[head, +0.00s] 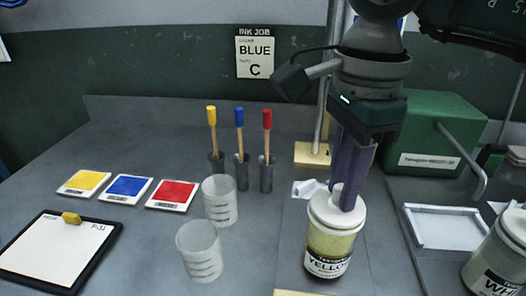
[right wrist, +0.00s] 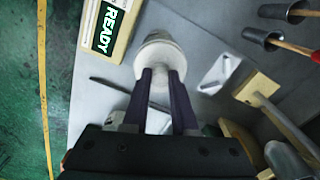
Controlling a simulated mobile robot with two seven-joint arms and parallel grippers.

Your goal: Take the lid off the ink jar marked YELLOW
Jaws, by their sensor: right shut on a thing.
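The ink jar marked YELLOW (head: 328,250) stands upright on the bench right of centre in the head view. Its white lid (head: 324,209) is on top of the jar; I cannot tell whether a small gap lies beneath it. My right gripper (head: 345,198) comes down from above, its purple fingers shut on the lid's top. In the right wrist view the fingers (right wrist: 160,80) reach to the pale lid (right wrist: 158,52), which hides most of the jar. My left gripper is not in view.
A jar marked WH (head: 495,262) stands at the far right, beside a white tray (head: 452,244). Two clear beakers (head: 200,250) stand left of the yellow jar. Brushes in holders (head: 240,175) stand behind. A green box (head: 435,130) is at the back right.

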